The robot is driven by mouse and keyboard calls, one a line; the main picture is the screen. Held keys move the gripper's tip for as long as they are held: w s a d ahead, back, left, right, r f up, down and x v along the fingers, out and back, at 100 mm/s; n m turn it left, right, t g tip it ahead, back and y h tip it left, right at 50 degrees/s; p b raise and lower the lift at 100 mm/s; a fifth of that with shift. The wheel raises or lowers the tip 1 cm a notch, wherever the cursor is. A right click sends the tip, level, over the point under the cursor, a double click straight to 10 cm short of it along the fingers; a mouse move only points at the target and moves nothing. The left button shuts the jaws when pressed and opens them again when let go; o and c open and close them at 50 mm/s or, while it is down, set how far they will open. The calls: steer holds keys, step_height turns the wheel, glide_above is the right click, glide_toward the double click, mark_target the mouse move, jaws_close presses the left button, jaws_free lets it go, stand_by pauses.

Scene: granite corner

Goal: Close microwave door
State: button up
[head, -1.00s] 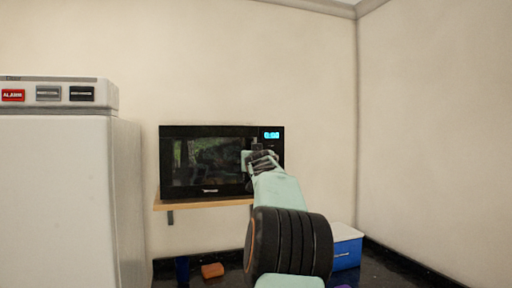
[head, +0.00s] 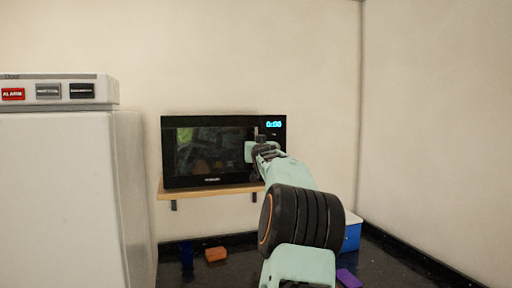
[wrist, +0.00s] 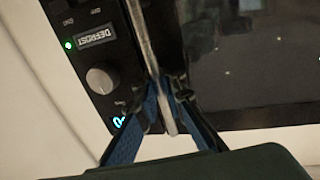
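The black microwave (head: 212,150) sits on a wooden shelf against the wall, with its dark glass door facing me. The door looks flush with the front, or very nearly so; I cannot tell if it is latched. My gripper (head: 262,146) is at the right side of the door, beside the control panel. In the wrist view, the pale upright door handle (wrist: 146,42) runs between the two fingers of my gripper (wrist: 167,92). The fingertips close in on both sides of it and appear to touch it. The control panel (wrist: 92,62) with its knob is left of the handle.
A wooden shelf (head: 218,190) carries the microwave. A tall white appliance (head: 65,190) stands at the left. On the dark counter below are an orange block (head: 216,254), a blue and white box (head: 351,232) and a purple item (head: 348,278). The right wall is bare.

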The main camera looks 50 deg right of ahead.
steer(key=shift+o, duration=1)
steer(key=shift+w, duration=0.1)
steer(key=v, duration=1.2)
steer(key=shift+a, duration=0.1)
